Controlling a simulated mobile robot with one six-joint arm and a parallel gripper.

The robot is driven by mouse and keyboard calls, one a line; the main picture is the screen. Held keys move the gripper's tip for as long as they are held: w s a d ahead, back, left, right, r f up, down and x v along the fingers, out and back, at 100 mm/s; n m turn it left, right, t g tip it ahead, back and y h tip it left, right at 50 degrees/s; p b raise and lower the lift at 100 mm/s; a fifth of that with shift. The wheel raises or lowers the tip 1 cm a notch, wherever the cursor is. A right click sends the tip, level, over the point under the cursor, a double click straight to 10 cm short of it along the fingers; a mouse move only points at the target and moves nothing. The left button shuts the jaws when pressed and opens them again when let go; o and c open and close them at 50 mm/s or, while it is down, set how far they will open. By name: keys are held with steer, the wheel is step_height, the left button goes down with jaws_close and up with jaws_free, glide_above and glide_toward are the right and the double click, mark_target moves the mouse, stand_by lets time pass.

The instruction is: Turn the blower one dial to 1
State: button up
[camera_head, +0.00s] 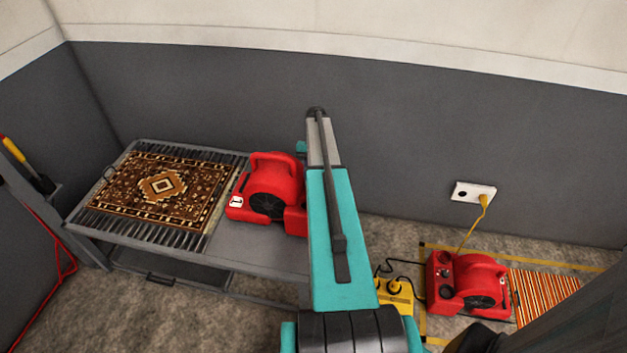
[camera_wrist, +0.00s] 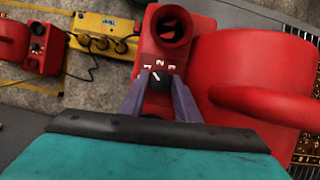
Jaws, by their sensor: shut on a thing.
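A red blower (camera_head: 272,185) stands on the grey table, beside the patterned rug. In the wrist view, the panel of this blower (camera_wrist: 152,45) shows a black dial (camera_wrist: 158,81) with the marks 1, 2 and 3 above it. A small white pointer on the dial tilts up and left; I cannot tell exactly which mark it meets. My gripper (camera_wrist: 160,86) is shut on this dial, with one purple finger at each side of it. In the head view my arm hides the gripper and the dial.
A second red blower (camera_head: 468,285) stands on the floor at right beside a striped rug (camera_head: 545,296). A yellow power strip (camera_wrist: 105,35) with cords lies between the blowers. The table (camera_head: 240,250) holds the patterned rug (camera_head: 155,186). A wall socket (camera_head: 474,192) has a yellow plug.

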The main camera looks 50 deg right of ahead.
steer(key=shift+w, duration=0.1)
stand_by(0.3)
steer(key=o, duration=1)
steer(key=shift+r, duration=0.1)
steer(key=p+v, duration=0.7)
steer(key=v, duration=0.6)
steer(key=shift+r, duration=0.35)
